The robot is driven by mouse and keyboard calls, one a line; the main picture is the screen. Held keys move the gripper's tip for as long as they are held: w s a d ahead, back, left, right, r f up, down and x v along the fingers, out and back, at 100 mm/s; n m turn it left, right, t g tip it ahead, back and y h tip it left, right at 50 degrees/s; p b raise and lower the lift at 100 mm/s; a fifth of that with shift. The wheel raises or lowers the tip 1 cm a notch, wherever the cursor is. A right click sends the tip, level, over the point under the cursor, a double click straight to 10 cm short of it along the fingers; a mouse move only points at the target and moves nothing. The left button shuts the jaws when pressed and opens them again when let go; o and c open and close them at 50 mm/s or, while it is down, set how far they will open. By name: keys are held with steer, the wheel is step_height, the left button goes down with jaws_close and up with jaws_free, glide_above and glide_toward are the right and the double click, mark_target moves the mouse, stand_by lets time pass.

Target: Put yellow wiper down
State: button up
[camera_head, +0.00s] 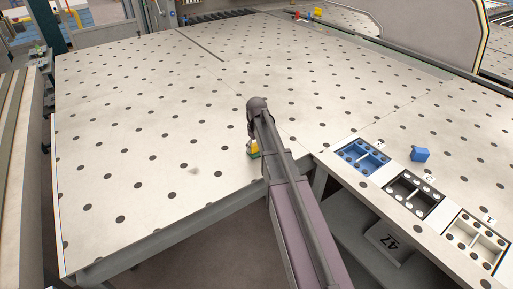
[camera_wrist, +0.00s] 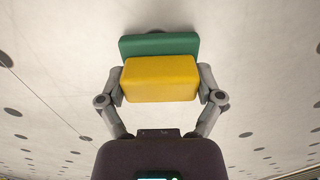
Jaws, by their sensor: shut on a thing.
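The yellow wiper (camera_wrist: 160,79) is a yellow block with a green layer (camera_wrist: 158,46) along its far side. In the wrist view my gripper (camera_wrist: 161,84) is shut on it, with one grey finger at each side. In the head view the wiper (camera_head: 253,149) shows as a small yellow and green patch beside my arm, over the table (camera_head: 130,130) near its front edge. My arm hides most of the gripper there. I cannot tell whether the wiper touches the table top.
A blue tray (camera_head: 345,154), a black tray (camera_head: 425,209) and a white tray (camera_head: 461,237) stand in a row on the right. A blue block (camera_head: 420,154) lies beside them. Small red and yellow things (camera_head: 318,12) lie at the far edge.

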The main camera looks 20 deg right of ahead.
steer(key=shift+f, duration=0.2)
steer(key=o, duration=0.8)
steer(key=shift+c, duration=0.2)
steer(key=shift+r, duration=0.25)
step_height(320, 180, up, 12)
steer(key=p, duration=1.2)
steer(key=shift+s, duration=0.15)
steer(key=s+a+m, duration=0.1)
steer(key=s+a, duration=0.2)
steer(key=s, duration=0.8)
steer(key=s+a+m, duration=0.2)
steer(key=s+a, duration=0.2)
steer(key=s, duration=0.7)
steer(key=shift+s+a, duration=0.2)
